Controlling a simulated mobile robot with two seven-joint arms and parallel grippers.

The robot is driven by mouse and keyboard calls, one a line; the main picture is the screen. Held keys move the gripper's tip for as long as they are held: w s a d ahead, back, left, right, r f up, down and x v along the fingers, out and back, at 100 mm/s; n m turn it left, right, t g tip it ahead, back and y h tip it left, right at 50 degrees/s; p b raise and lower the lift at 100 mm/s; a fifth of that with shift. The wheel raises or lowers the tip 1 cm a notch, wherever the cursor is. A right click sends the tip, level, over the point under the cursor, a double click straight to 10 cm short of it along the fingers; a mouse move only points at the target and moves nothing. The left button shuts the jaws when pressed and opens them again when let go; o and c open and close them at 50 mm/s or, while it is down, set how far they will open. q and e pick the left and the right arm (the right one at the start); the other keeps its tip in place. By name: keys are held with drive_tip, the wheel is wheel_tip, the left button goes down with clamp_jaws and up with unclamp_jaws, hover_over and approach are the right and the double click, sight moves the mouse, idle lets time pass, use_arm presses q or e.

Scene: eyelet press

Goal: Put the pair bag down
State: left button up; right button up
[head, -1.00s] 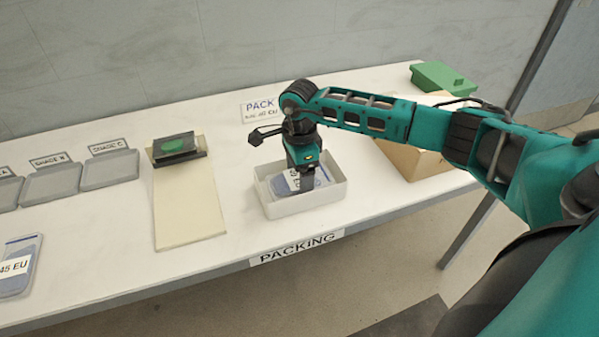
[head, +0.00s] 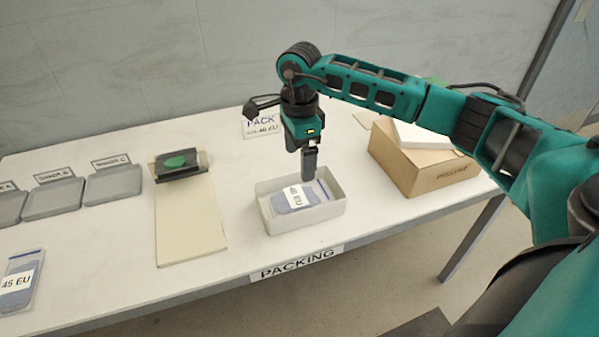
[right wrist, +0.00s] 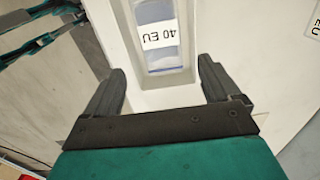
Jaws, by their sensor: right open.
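The pair bag (head: 293,196), a clear bag with blue-grey contents and a white "40 EU" label, lies in the white box (head: 305,222) on the table. It also shows in the right wrist view (right wrist: 158,35), inside the box walls. My right gripper (head: 308,172) is above the box, apart from the bag. In the right wrist view its two fingers (right wrist: 162,88) are spread wide with nothing between them. My left gripper is not in view.
Another bag marked "45 EU" (head: 18,284) lies at the table's left front. Several grey trays (head: 113,184) and a cream board (head: 188,225) with a dark, green-topped block (head: 178,163) stand left of the box. A cardboard box (head: 425,170) stands to the right.

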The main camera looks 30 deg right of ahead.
drive_tip(key=shift+r, duration=1.35)
